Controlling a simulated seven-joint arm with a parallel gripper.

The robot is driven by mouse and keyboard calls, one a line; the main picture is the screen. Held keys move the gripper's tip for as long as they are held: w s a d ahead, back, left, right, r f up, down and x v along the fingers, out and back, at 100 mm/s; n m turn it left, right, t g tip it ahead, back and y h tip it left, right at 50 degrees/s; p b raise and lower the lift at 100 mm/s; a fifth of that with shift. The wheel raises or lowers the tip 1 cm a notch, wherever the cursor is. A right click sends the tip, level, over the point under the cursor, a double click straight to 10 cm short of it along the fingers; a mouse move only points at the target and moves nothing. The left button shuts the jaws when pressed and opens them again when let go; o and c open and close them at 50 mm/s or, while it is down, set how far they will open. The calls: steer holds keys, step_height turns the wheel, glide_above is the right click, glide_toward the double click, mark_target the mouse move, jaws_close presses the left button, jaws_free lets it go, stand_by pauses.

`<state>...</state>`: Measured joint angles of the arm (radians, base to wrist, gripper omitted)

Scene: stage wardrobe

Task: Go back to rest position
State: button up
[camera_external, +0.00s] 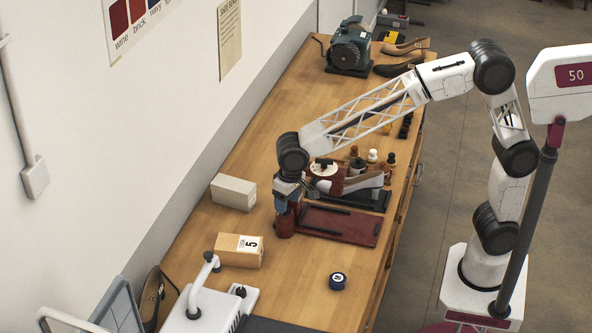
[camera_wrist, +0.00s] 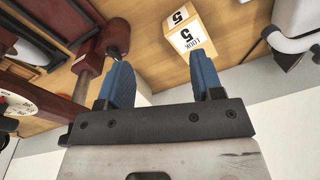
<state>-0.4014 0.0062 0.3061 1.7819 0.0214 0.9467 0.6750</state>
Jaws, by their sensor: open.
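My gripper (camera_external: 287,203) hangs at the end of my arm over the left part of the wooden workbench, close to a dark red upright piece (camera_external: 284,226) at the left end of a dark red board (camera_external: 345,222). In the wrist view its two blue fingers (camera_wrist: 160,85) stand well apart with nothing between them. The red upright piece also shows there, left of the fingers (camera_wrist: 92,62). In the external view I cannot tell whether the fingers touch it.
A tan box marked 5 (camera_external: 238,251), a white box (camera_external: 234,192) and a small dark round tin (camera_external: 337,281) stand on the bench (camera_external: 290,272). A shoe stand (camera_external: 360,190) is behind the red board. A motor (camera_external: 349,48) stands at the far end. A sign post marked 50 (camera_external: 575,75) rises at right.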

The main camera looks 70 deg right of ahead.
steer(key=s+d+r+n, duration=0.1)
steer(key=s+d+r, duration=0.2)
steer(key=s+d, duration=0.55)
steer(key=s+d+r, duration=0.3)
steer(key=s+d, duration=0.5)
steer(key=d, duration=0.2)
steer(key=s+d+f+n, duration=0.1)
steer(key=s+d, duration=0.4)
steer(key=s, duration=0.5)
steer(key=s+d+f+n+t, duration=0.1)
steer(key=s+d+f, duration=0.2)
steer(key=s+d, duration=0.3)
steer(key=s, duration=0.5)
steer(key=shift+s+f+t+h, duration=0.15)
steer(key=shift+s+t+h, duration=0.15)
steer(key=shift+h, duration=0.1)
